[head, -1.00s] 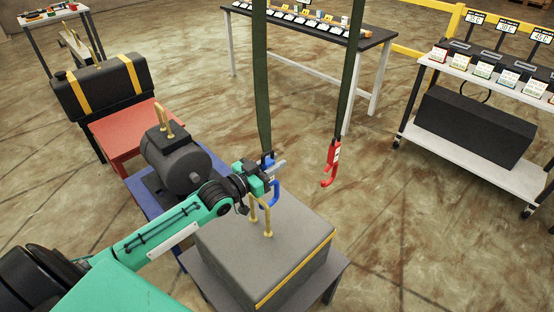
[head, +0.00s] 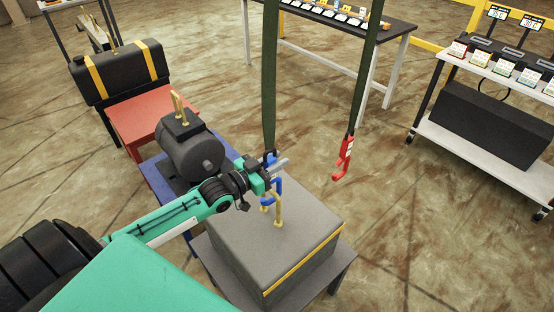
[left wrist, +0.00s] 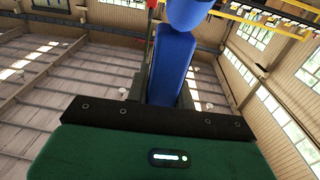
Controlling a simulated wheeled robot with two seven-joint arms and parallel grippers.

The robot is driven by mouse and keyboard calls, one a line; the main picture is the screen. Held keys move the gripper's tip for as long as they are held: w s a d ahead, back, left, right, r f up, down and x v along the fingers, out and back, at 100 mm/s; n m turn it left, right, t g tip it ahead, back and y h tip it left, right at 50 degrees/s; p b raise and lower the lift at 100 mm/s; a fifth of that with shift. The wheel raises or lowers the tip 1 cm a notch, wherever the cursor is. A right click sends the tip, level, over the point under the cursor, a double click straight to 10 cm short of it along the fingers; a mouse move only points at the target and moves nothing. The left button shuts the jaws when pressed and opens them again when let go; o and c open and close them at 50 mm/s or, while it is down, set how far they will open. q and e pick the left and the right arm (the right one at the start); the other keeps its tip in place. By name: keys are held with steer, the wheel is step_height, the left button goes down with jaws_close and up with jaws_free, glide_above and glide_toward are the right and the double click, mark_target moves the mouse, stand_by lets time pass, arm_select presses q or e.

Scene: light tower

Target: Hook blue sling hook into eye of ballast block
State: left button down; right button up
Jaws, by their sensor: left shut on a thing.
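My left gripper (head: 279,168) is shut on the blue sling hook (head: 277,185), which hangs at the end of a dark green strap. The hook also fills the upper middle of the left wrist view (left wrist: 172,62). The ballast block is a large grey block (head: 305,222) with a yellow stripe, on a low stand. Its brass eye (head: 279,216) stands upright on top. The hook's lower curve overlaps the eye in the head view; I cannot tell whether it passes through or lies beside it. My right gripper is out of view.
A red hook (head: 343,160) hangs from a second strap to the right. A dark cylinder (head: 188,152) with a brass eye stands left of the block. A black tank (head: 120,72) sits on a red table behind. A cart (head: 450,137) stands at right.

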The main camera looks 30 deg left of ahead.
arm_select(q)
steer(key=shift+r, duration=0.15)
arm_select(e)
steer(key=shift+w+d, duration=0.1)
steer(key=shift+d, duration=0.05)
arm_select(q)
steer(key=shift+f, duration=0.2)
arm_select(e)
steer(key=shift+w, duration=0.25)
arm_select(q)
steer(key=shift+f, duration=0.2)
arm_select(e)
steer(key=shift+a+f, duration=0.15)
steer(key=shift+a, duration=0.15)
arm_select(q)
steer(key=shift+f+b, duration=0.25)
steer(key=shift+b, duration=0.05)
steer(key=shift+f, duration=0.1)
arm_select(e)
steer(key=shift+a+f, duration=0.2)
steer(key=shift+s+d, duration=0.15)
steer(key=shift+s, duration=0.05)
